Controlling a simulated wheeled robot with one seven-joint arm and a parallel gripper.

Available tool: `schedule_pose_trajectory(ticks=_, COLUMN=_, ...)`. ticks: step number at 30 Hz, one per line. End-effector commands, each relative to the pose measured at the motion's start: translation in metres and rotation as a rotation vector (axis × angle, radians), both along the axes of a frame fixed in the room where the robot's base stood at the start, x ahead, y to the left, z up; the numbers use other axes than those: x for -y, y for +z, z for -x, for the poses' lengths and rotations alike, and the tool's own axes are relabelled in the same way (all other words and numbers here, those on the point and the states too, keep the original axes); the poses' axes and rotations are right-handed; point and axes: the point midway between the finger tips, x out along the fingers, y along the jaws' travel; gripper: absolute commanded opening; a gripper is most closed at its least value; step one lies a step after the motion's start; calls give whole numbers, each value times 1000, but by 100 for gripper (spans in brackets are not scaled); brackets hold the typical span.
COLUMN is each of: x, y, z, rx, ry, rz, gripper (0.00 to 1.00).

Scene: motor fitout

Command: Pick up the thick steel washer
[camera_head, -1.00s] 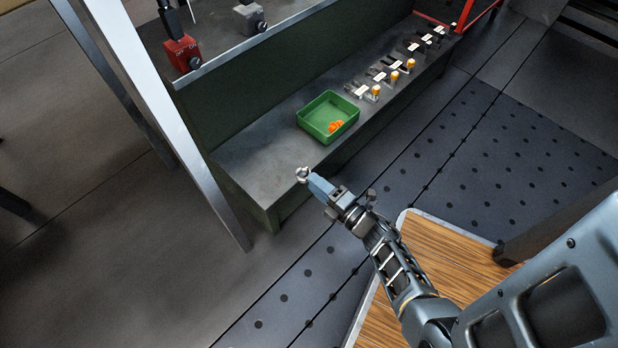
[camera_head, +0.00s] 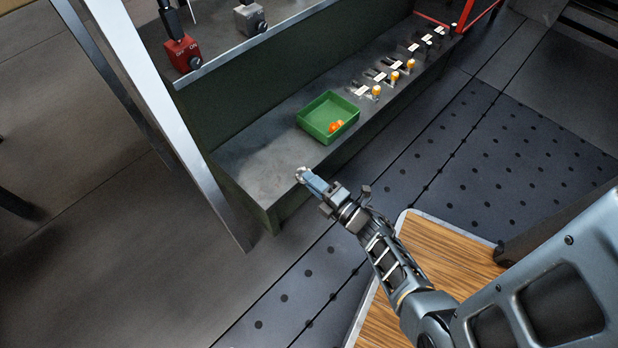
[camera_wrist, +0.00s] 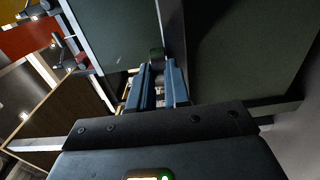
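The thick steel washer appears to be the small shiny ring (camera_head: 301,174) at the front edge of the low grey shelf, right at my fingertips. My gripper (camera_head: 308,179) reaches in from the lower right, its blue fingers pointing at the ring and almost touching it in this view. In the wrist view my gripper (camera_wrist: 158,68) shows two blue fingers with a narrow gap between them. A small dark green shape lies just past the tips there, and I cannot tell what it is. The washer is not clear in that view.
A green tray (camera_head: 313,122) with orange pieces stands on the grey shelf (camera_head: 250,160), behind my gripper. Several small fittings with orange caps line the shelf farther right. A pale metal post (camera_head: 150,105) stands at left. A wood-topped surface (camera_head: 450,262) lies under my arm.

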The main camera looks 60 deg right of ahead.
Motion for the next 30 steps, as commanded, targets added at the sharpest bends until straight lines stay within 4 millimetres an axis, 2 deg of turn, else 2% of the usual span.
schedule_pose_trajectory(ticks=8, x=0, y=0, z=0, rx=0, ry=0, rz=0, gripper=1)
schedule_pose_trajectory(ticks=20, x=0, y=0, z=0, rx=0, ry=0, rz=0, gripper=0)
schedule_pose_trajectory(ticks=23, x=0, y=7, z=0, rx=1, ry=1, rz=0, gripper=0)
schedule_pose_trajectory(ticks=27, x=0, y=25, z=0, rx=2, ry=3, rz=2, gripper=0)
schedule_pose_trajectory(ticks=30, x=0, y=28, z=0, rx=1, ry=2, rz=1, gripper=0)
